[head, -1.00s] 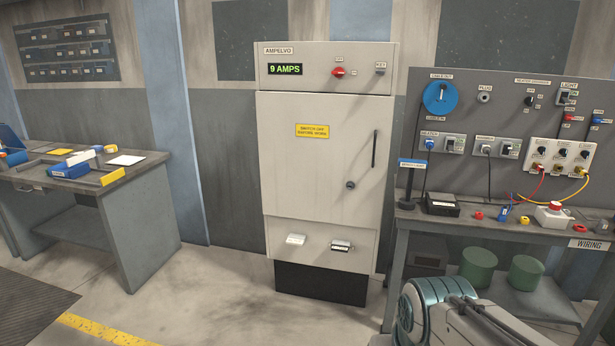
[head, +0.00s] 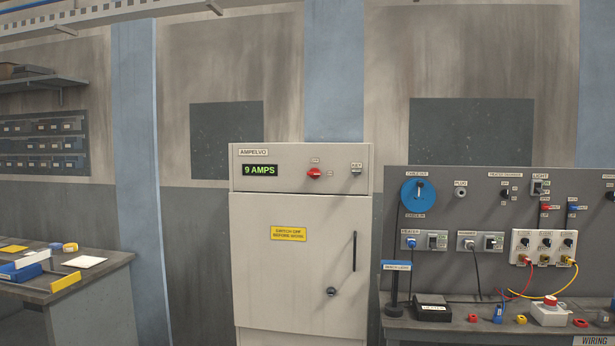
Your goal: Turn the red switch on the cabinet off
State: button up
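The tall grey cabinet (head: 300,250) labelled AMPELVO stands in the middle of the head view with its door shut. The red switch (head: 314,173) sits on its top panel, right of centre, between small labels too small to read. A green display (head: 260,170) left of the switch reads 9 AMPS. A small key switch (head: 356,171) is at the panel's right. A yellow sign (head: 288,233) on the door reads SWITCH OFF BEFORE WORK. My gripper is not in view.
A workbench (head: 470,332) with a wiring panel (head: 470,207) stands close to the cabinet's right.

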aim_at(314, 173)
jog(key=u, duration=0.25)
jog(key=i, duration=0.5)
jog(key=u, duration=0.75)
jog(key=i, duration=1.3)
jog(key=z, duration=0.4)
jog(key=i, duration=1.1)
jog(key=z, duration=0.65)
